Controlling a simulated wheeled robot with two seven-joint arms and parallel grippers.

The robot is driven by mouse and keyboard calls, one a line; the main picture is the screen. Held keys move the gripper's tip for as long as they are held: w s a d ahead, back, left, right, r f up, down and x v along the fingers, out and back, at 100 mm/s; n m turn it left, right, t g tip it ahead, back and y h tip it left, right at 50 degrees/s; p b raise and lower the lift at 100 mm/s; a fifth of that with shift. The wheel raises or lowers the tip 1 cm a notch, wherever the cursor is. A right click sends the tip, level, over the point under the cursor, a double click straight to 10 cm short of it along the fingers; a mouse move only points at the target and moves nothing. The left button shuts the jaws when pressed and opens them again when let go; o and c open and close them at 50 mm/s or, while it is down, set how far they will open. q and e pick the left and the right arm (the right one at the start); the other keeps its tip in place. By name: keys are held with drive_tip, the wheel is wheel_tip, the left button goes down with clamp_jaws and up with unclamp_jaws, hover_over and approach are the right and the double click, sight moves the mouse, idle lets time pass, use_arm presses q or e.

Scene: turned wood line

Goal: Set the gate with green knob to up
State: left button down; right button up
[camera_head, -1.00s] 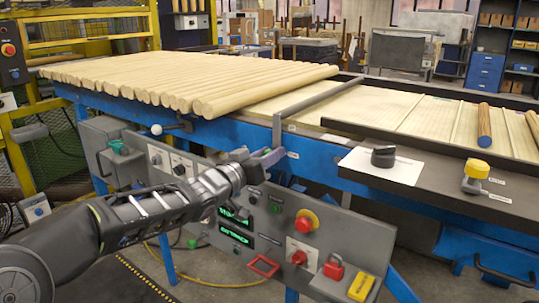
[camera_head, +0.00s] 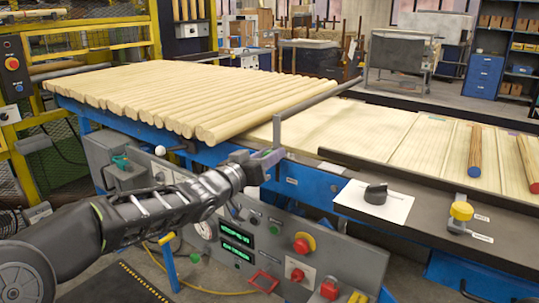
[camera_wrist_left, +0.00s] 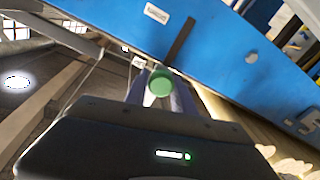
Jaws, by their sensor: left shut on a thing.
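The gate is a grey bar (camera_head: 315,100) with an upright post at its near end, crossing the table just right of the wooden rods. The bar stands above the wooden deck, with a gap below it. My left gripper (camera_head: 267,157) is at the foot of the post, at the table's blue front side. In the left wrist view, the green knob (camera_wrist_left: 160,83) sits between the fingers of my left gripper (camera_wrist_left: 158,92), which is shut on it. The knob is hidden by the fingers in the head view. My right gripper is not in view.
Several wooden rods (camera_head: 190,95) lie left of the gate. A control panel (camera_head: 330,255) with buttons and displays is below my left gripper. A black knob (camera_head: 376,193) and a yellow knob (camera_head: 461,211) are on the right. The deck (camera_head: 345,125) just right of the gate is clear.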

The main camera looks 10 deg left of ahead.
use_arm(q)
drive_tip(key=shift+r, duration=0.4)
drive_tip(key=c, duration=1.4)
unclamp_jaws()
drive_tip(key=o, duration=0.3)
drive_tip(key=shift+f, duration=0.2)
drive_tip(key=shift+o, duration=0.2)
drive_tip(key=shift+s, duration=0.1)
drive_tip(key=v, duration=0.7)
drive_tip(key=shift+s+p, duration=0.3)
drive_tip(key=shift+p, duration=0.15)
drive_tip(key=shift+a, duration=0.1)
